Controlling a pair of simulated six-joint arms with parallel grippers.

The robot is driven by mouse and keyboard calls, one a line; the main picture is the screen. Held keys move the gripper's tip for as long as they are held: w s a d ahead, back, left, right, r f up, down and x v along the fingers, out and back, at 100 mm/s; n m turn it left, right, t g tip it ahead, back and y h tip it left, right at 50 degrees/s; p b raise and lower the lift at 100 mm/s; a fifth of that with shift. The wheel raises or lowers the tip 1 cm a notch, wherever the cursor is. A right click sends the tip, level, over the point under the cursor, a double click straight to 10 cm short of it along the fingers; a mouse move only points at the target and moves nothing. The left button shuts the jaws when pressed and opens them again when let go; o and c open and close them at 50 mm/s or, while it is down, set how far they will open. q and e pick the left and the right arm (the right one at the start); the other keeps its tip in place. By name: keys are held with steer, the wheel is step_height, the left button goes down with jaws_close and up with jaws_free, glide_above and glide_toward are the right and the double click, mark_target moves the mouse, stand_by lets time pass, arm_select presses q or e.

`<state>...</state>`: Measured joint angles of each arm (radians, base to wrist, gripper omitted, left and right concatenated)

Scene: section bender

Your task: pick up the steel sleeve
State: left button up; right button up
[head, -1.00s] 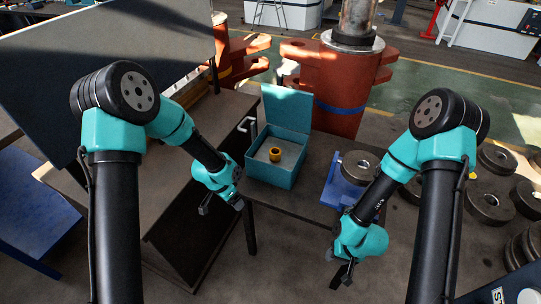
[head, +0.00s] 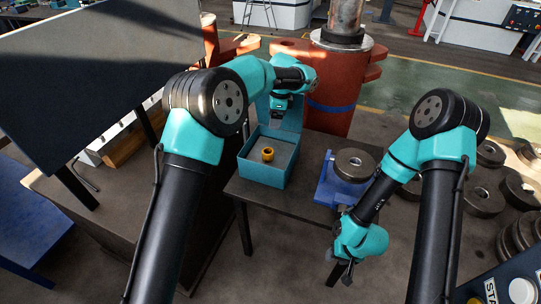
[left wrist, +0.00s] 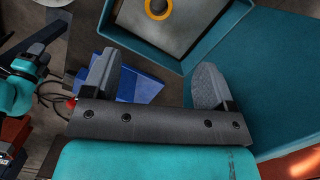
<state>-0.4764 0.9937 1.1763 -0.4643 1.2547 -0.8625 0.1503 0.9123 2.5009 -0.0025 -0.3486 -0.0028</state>
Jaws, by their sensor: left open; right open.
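A small yellow ring-shaped sleeve (head: 267,154) with a dark bore stands in the open teal box (head: 262,178); its colour is yellow, not bare steel. It also shows at the top of the left wrist view (left wrist: 157,8), partly cut off. My left gripper (head: 277,121) is above the back of the box, in front of the raised lid, apart from the sleeve. Its two fingers (left wrist: 155,82) are spread with nothing between them. My right gripper (head: 343,272) is open and empty, low in front of the table's right part.
A thick grey steel ring (head: 355,163) sits on a blue block (head: 338,192) right of the box, on the dark table (head: 290,205). Several grey rings (head: 481,198) lie at the right. A red machine column (head: 330,95) stands behind the table. A dark panel (head: 90,80) fills the upper left.

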arm_select(q)
steer(key=shift+f, duration=0.15)
glide_toward(268, 151)
steer(key=f, duration=0.2)
steer(key=a+f, duration=0.1)
steer(key=f, duration=0.2)
steer(key=shift+f, duration=0.1)
steer(key=shift+f, duration=0.1)
stand_by(0.3)
steer(key=shift+a+f, duration=0.15)
steer(key=shift+f, duration=1.1)
steer(key=shift+a+f, duration=0.15)
steer(key=shift+f, duration=1.15)
steer(key=shift+c, duration=0.2)
steer(key=shift+r, duration=0.1)
steer(key=c, duration=1.2)
steer(key=shift+c, duration=0.2)
